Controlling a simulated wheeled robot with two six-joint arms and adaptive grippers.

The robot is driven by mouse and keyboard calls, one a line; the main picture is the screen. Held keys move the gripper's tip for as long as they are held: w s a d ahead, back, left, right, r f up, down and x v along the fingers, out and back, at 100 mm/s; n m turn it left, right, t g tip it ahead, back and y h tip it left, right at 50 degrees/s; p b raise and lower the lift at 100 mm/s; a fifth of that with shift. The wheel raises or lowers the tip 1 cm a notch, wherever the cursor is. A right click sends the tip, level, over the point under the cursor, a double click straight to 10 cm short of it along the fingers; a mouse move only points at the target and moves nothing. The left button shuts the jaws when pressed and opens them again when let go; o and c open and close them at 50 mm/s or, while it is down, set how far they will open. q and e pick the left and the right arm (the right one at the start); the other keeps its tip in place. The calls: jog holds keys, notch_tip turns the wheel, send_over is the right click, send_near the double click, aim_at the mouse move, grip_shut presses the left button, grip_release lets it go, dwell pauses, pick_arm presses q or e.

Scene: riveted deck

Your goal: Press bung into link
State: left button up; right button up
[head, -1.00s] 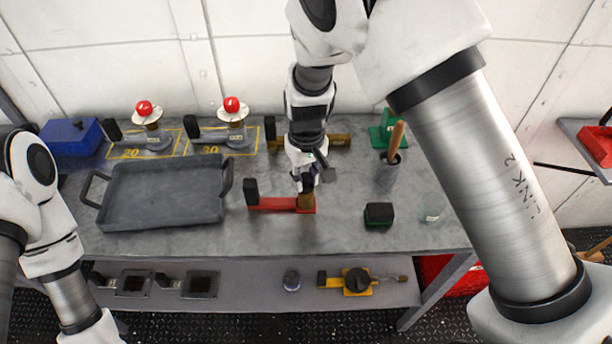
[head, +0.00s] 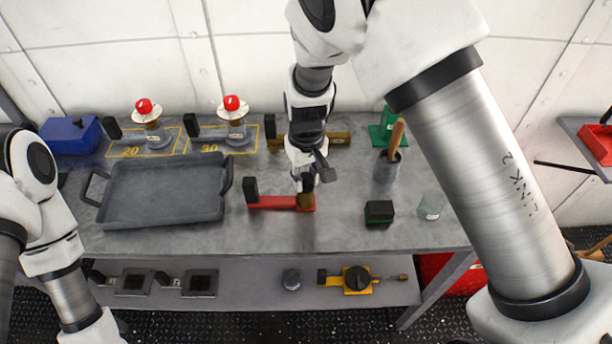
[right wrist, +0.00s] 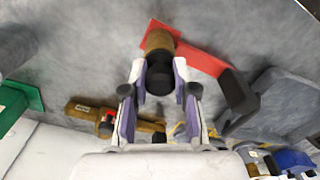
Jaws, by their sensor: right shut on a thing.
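A red bar with a black upright grip, which I take for the link (head: 272,202), lies on the grey bench. A brass-brown cylinder (right wrist: 158,42) stands at its right end. My right gripper (head: 307,187) is directly above that end, pointing down. In the right wrist view its fingers are closed around a dark, rounded piece, which I take for the bung (right wrist: 160,76). The dark piece lines up with the brass cylinder and appears to meet it; how deep it sits is hidden. My left arm enters at the left, its gripper out of frame.
A grey tray (head: 160,216) lies left of the red bar. A black-and-green block (head: 379,212), a glass jar (head: 431,206) and a grey cup (head: 387,170) with a wooden handle stand to the right. A brass bar (head: 338,139) lies behind. The bench front is clear.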

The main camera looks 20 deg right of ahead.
jog(key=o, duration=1.1)
jog(key=shift+c, duration=0.2)
